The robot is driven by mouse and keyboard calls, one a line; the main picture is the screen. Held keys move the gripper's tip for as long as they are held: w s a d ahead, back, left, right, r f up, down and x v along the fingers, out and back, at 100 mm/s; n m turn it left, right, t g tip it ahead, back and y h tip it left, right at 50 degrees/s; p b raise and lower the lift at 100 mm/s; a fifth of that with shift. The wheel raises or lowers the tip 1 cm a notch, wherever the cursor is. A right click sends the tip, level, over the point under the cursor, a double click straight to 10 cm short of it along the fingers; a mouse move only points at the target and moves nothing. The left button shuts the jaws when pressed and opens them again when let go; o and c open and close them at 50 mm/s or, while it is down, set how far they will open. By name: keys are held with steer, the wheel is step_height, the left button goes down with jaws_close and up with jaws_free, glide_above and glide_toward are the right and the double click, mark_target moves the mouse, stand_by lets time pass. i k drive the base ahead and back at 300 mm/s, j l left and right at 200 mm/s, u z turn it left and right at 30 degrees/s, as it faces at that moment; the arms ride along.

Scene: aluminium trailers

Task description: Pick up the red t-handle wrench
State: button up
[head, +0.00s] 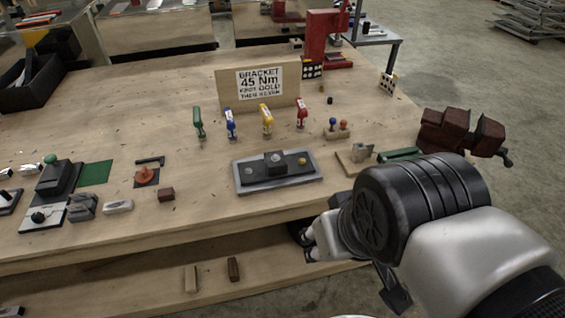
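The red t-handle wrench (301,113) stands upright on the wooden workbench (225,165), at the right end of a row of similar coloured tools, just in front of the sign board. A yellow one (266,119), a blue one (230,124) and a green one (198,122) stand to its left. My gripper (308,244) is at the bench's front edge, below the red wrench in the picture and well apart from it. My own arm hides much of the gripper, so its opening is unclear. I see nothing held in it.
A wooden sign board (258,97) stands behind the row. A grey metal block with a plate (277,170) lies between the row and the front edge. A red press (322,35) stands behind right, and a dark red vise (460,131) at the right edge.

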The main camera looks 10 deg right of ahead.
mark_target(303, 113)
steer(key=i+l, duration=0.1)
steer(key=i, duration=0.4)
steer(key=i+l, duration=0.1)
steer(key=i, duration=0.45)
